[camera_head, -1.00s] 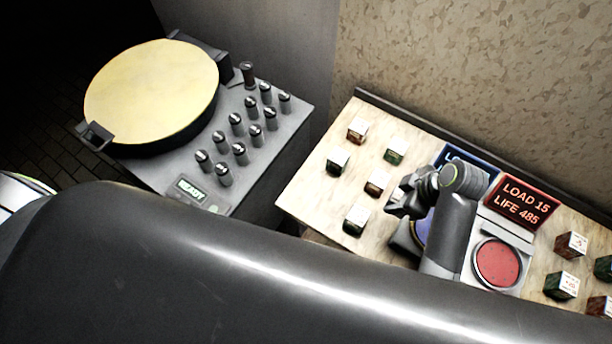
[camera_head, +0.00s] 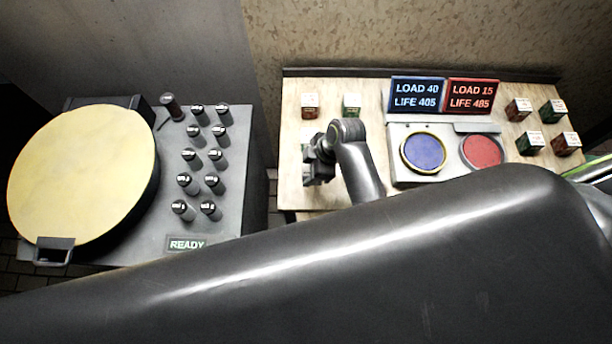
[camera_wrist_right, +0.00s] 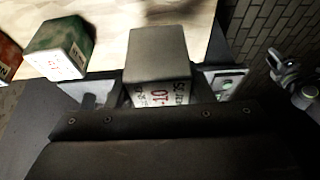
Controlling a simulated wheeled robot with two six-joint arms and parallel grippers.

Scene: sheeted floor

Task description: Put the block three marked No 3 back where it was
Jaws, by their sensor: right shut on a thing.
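My right gripper (camera_head: 317,162) is over the left part of the wooden table. In the right wrist view it (camera_wrist_right: 158,88) is shut on a dark block (camera_wrist_right: 158,55), held between its two fingers. The held block has a white label with red and black print that appears upside down; I cannot read a No 3 on it. A green block (camera_wrist_right: 60,47) and part of a red one (camera_wrist_right: 7,58) stand beside it on the left. In the head view a red block (camera_head: 310,106) and a green block (camera_head: 351,105) stand at the back left. My left gripper is not in view.
The wooden table (camera_head: 375,90) carries a blue pad (camera_head: 423,153) and a red pad (camera_head: 482,152), with a blue screen (camera_head: 417,95) and a red screen (camera_head: 471,95) behind. Several blocks stand at right. A grey console (camera_head: 235,150) with a yellow disc (camera_head: 82,172) stands left.

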